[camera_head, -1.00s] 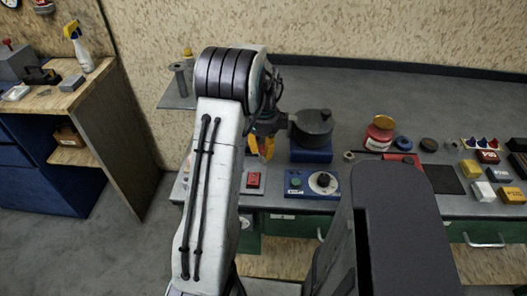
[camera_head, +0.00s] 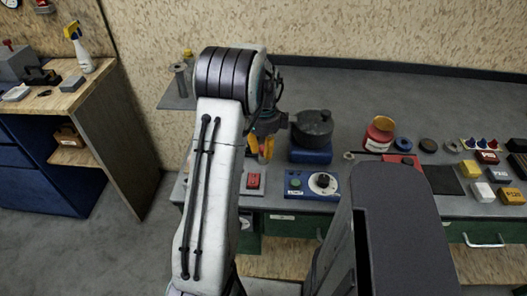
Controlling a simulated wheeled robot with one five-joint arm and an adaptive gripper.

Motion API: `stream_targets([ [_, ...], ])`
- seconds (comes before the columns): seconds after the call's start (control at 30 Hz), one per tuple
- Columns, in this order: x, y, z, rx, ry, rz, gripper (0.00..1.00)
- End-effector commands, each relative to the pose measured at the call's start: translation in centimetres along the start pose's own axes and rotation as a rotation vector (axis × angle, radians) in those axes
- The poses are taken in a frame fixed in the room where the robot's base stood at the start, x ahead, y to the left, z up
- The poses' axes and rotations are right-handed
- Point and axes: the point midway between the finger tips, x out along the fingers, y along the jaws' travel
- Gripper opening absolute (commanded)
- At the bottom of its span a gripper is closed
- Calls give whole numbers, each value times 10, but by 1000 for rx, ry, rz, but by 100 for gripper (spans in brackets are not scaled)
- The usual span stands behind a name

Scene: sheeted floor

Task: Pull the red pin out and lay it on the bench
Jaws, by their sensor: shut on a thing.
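My gripper (camera_head: 262,149) has yellow-orange fingers and is over the left part of the grey bench (camera_head: 350,90), just left of a dark round pot on a blue base. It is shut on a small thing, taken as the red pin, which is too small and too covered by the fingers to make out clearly. My forearm hides the bench left of the gripper. The fingers are above a pale box with a red switch (camera_head: 253,181).
Right of the gripper stands the dark pot (camera_head: 312,127) on its blue base. A blue control box with a dial (camera_head: 311,185) is at the front edge. A red jar (camera_head: 380,133) and several small blocks crowd the right. The back of the bench is clear.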

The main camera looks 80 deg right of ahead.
Motion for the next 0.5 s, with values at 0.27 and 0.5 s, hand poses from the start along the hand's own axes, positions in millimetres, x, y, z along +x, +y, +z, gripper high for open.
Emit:
stream_targets([
  [0.27, -10, 0, 0, 0, -1, -2, 0],
  [0.5, -16, 0, 0, 0, -1, -3, 0],
])
